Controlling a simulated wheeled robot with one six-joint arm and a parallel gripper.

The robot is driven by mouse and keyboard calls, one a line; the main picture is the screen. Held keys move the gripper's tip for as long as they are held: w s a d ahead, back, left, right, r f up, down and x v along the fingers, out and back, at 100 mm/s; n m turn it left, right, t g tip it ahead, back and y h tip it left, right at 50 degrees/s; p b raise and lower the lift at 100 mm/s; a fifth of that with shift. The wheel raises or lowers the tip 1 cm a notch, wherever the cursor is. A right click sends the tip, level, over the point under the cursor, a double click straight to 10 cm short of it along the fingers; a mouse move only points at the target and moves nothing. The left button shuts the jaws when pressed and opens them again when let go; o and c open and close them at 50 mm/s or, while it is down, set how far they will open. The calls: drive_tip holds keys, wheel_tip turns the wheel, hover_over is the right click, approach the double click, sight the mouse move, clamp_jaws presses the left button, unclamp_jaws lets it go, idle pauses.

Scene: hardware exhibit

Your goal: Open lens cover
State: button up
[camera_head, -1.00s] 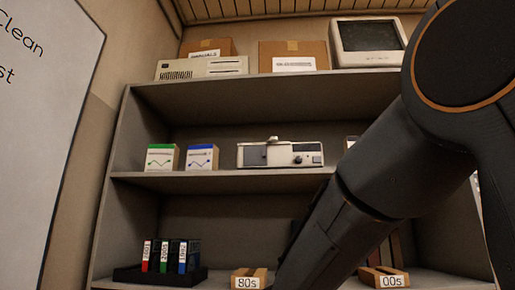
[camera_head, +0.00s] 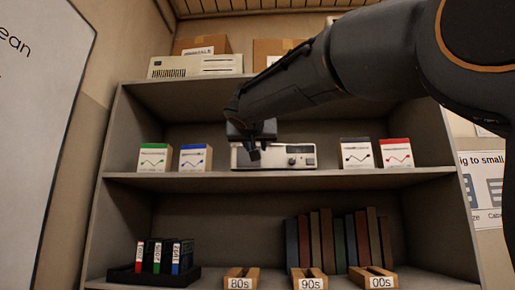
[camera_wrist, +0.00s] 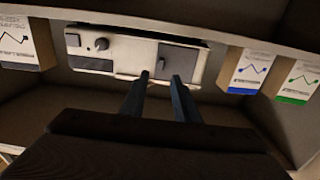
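A white device (camera_head: 301,158) stands on the middle shelf. In the wrist view, where the scene appears upside down, its front (camera_wrist: 120,53) has knobs at the left and a square grey panel (camera_wrist: 184,64) with a small dark handle, seemingly the lens cover, at the right. The panel looks closed. My gripper (camera_head: 252,148) is in front of the device's left part in the head view and hides the panel there. In the wrist view my gripper (camera_wrist: 161,77) is open, with its two fingers apart and nothing visible between them. The fingertips point at the panel's lower area; contact cannot be told.
Small boxes with green (camera_head: 154,158), blue (camera_head: 195,158), black (camera_head: 356,153) and red (camera_head: 396,153) tops flank the device on the middle shelf (camera_head: 230,175). The lower shelf holds books (camera_head: 338,240), a tray of cartridges (camera_head: 120,275) and labelled wooden blocks (camera_head: 309,279).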

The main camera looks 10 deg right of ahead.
sight(248, 156)
drive_tip(key=shift+p+x, duration=1)
drive_tip(key=shift+x, duration=1.5)
clamp_jaws()
